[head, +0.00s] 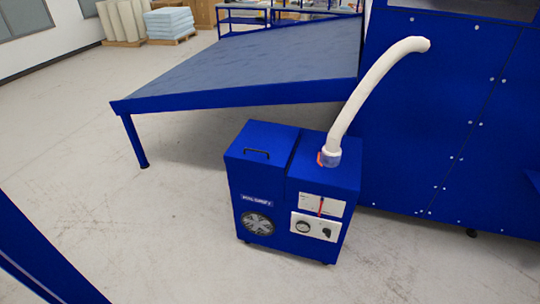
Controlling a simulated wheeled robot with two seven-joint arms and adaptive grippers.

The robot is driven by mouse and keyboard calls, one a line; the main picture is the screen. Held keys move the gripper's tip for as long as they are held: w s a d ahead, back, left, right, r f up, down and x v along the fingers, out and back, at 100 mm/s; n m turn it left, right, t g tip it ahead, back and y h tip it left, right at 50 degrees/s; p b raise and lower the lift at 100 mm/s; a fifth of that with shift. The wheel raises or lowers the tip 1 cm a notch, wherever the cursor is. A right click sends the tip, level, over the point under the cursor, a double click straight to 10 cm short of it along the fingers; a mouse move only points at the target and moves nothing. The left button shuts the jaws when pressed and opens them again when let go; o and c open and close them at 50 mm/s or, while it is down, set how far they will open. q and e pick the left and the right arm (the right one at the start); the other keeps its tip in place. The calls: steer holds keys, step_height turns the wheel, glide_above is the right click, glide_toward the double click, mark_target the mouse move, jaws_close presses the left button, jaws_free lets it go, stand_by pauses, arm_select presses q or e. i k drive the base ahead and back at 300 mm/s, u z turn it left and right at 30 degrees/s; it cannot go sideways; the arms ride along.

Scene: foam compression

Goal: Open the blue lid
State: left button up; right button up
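A blue box-shaped machine (272,205) stands on the floor near the middle of the head view. Its left part is topped by a blue lid (262,140) with a small black handle (256,154) near the front. The lid looks shut. A white hose (365,92) rises from the right part of the top and joins the large blue cabinet at the right. Neither of my grippers is in view.
A large blue table (240,68) with a grey top stands behind the machine. A tall blue cabinet (450,130) fills the right side. A blue beam (40,255) crosses the lower left corner. The pale floor (130,215) is clear in front and left of the machine.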

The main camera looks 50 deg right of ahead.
mark_target(268, 147)
steer(key=z, duration=1.05)
steer(key=i, duration=0.15)
steer(key=u, duration=0.05)
